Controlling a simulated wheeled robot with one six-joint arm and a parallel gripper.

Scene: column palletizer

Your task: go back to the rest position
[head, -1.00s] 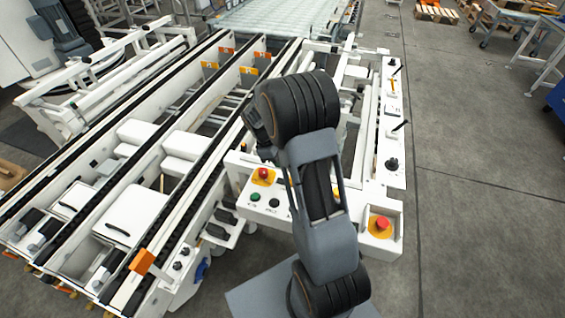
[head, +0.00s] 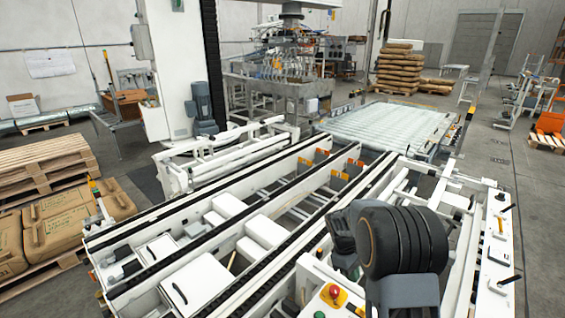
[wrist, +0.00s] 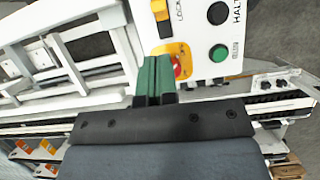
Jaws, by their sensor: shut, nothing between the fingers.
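My gripper (wrist: 154,82) shows in the wrist view as two dark green fingers, pressed together with nothing between them. They overlap a red button (wrist: 182,66) with a yellow surround on a white control panel (wrist: 203,62). I cannot tell whether they touch it. In the head view my arm's dark round joint stands at the lower right, over the conveyor's near side. The fingers are not visible there. The same panel shows a red button (head: 334,292) on yellow, left of the arm.
A white conveyor frame with black chain rails (head: 210,243) fills the middle. A roller bed (head: 390,125) lies beyond it. Stacked pallets (head: 45,165) and brown sacks (head: 75,222) stand at the left. Open grey floor (head: 500,155) lies at the right.

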